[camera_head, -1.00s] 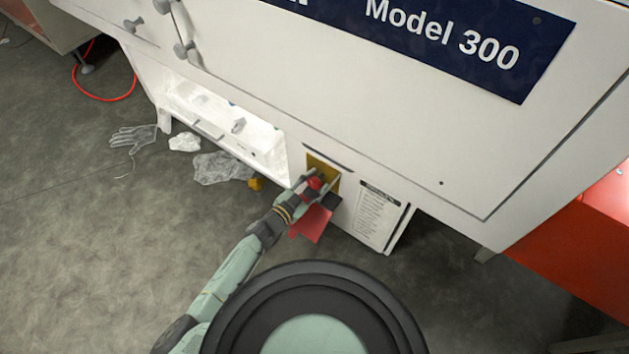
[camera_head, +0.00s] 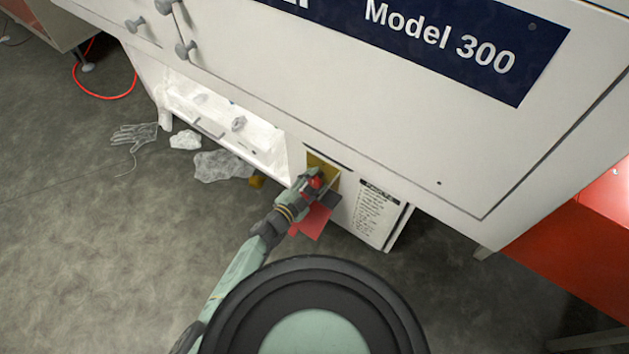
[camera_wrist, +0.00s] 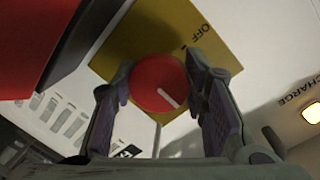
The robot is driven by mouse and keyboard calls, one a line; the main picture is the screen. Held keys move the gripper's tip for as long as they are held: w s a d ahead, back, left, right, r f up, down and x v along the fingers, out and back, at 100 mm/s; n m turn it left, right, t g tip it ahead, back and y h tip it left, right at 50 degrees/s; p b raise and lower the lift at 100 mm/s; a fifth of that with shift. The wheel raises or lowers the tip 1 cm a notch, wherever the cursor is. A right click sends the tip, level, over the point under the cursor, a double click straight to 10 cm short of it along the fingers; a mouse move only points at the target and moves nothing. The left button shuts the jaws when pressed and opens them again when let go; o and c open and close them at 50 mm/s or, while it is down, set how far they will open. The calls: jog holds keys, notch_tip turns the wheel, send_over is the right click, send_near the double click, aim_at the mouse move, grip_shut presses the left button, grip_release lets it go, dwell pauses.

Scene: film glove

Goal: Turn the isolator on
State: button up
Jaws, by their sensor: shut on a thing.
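The isolator is a round red knob (camera_wrist: 157,82) on a yellow plate (camera_wrist: 145,30), set on the white machine's lower panel. The plate also shows in the head view (camera_head: 321,165). A white line on the knob points to the lower right in the wrist view. The word OFF stands at the plate's upper right there. My gripper (camera_wrist: 160,90) is shut on the knob, one finger on each side. In the head view my gripper (camera_head: 313,182) covers part of the knob and plate. No ON mark can be made out.
A red flap (camera_head: 313,221) hangs beside my gripper, with a printed notice (camera_head: 374,213) to its right. In the wrist view a lit lamp (camera_wrist: 313,112) sits near the word CHARGE. A glove (camera_head: 135,134) and crumpled film (camera_head: 221,164) lie on the floor at left.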

jog(key=o, duration=1.2)
jog(key=v, duration=1.2)
